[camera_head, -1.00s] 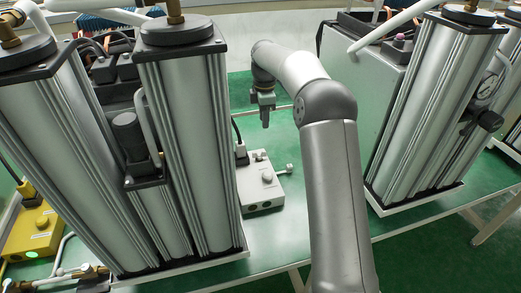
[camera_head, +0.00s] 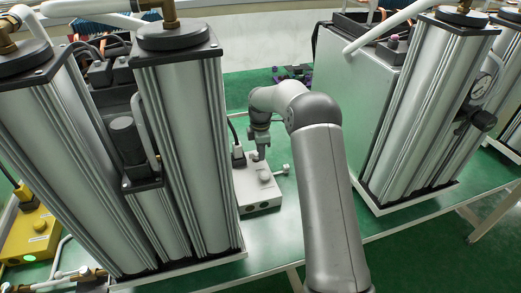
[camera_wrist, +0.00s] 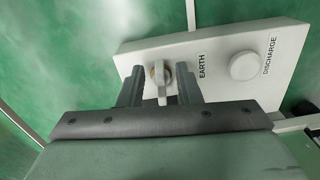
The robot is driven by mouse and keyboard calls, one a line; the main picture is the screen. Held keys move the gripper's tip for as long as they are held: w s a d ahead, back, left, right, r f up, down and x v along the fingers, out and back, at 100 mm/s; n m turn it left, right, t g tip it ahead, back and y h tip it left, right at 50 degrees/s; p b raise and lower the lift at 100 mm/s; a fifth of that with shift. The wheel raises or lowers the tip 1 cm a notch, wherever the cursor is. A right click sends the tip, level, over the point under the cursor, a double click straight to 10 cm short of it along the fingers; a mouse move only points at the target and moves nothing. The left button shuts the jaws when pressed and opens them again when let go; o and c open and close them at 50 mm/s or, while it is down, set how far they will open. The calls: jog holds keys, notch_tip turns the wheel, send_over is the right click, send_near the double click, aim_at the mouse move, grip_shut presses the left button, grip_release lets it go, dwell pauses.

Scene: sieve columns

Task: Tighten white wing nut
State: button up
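The white wing nut (camera_wrist: 161,92) shows in the wrist view beside the word EARTH, on the top face of a light grey box (camera_wrist: 207,45). A brass-coloured part shows at its upper end. My gripper (camera_wrist: 160,68) is open, with one finger on each side of the wing nut and gaps between them. In the head view my gripper (camera_head: 261,155) points down just above the same box (camera_head: 262,208). I cannot make out the wing nut there.
A round white knob (camera_wrist: 244,65) marked DISCHARGE sits right of the wing nut in the wrist view. Tall metal columns (camera_head: 180,140) stand close left of the box, and another column unit (camera_head: 425,115) stands at right.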

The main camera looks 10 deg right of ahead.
grip_shut()
